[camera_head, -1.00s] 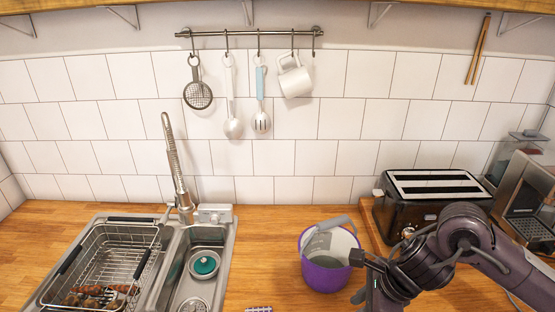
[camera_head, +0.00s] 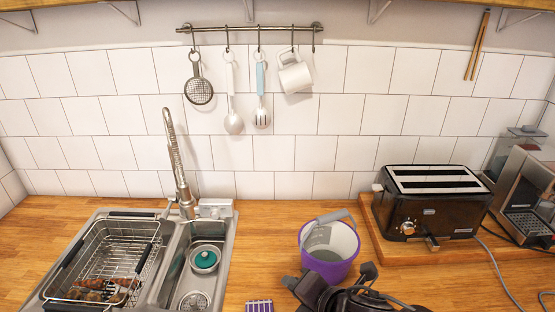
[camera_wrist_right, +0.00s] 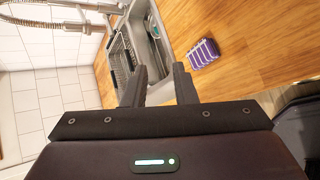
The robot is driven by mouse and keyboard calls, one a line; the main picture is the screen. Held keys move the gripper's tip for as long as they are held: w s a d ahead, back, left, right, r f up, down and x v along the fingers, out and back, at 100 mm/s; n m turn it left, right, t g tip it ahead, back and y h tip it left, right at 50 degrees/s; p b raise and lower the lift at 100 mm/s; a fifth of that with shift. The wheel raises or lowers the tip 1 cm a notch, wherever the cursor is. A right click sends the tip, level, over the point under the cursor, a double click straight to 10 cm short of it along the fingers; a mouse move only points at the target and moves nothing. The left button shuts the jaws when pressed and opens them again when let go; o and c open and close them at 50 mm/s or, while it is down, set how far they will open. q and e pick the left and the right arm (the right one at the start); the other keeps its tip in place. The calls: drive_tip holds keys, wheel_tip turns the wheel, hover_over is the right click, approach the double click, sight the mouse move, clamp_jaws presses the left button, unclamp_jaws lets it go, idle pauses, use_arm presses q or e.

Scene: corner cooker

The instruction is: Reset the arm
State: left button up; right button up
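My right gripper (camera_wrist_right: 158,90) shows in the right wrist view with its two dark fingers apart and nothing between them. My left gripper is in neither view.
A sink (camera_head: 233,212) with a wire basket (camera_head: 158,243) is at the left. A black toaster (camera_head: 430,208) and a coffee machine (camera_head: 524,200) stand at the right. Utensils and a white mug (camera_head: 295,78) hang from a wall rail (camera_head: 250,29).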

drive_tip(key=s+d+f+m+g+h, duration=0.3)
drive_tip(key=s+d+f+m, duration=0.35)
drive_tip(key=m, duration=0.75)
drive_tip(key=s+d+f+m+g+h, duration=0.3)
drive_tip(key=s+d+m, duration=0.55)
drive_tip(key=m, duration=0.45)
wheel_tip(320, 180, down, 34)
drive_tip(key=g+b, duration=0.1)
drive_tip(key=b, duration=0.4)
drive_tip(key=s+d+f+b, duration=0.2)
drive_tip(key=s+f, duration=0.8)
drive_tip(key=f, duration=0.2)
drive_tip(key=s+d+f+g+b, duration=0.1)
drive_tip(key=s+d+f+b, duration=0.1)
drive_tip(key=s+f, duration=0.8)
wheel_tip(320, 180, down, 2)
drive_tip(key=shift+s+f+b, duration=0.1)
drive_tip(key=shift+s+b, duration=0.1)
drive_tip(key=shift+b, duration=0.15)
drive_tip(key=shift+d, duration=0.1)
drive_tip(key=shift+n, duration=0.3)
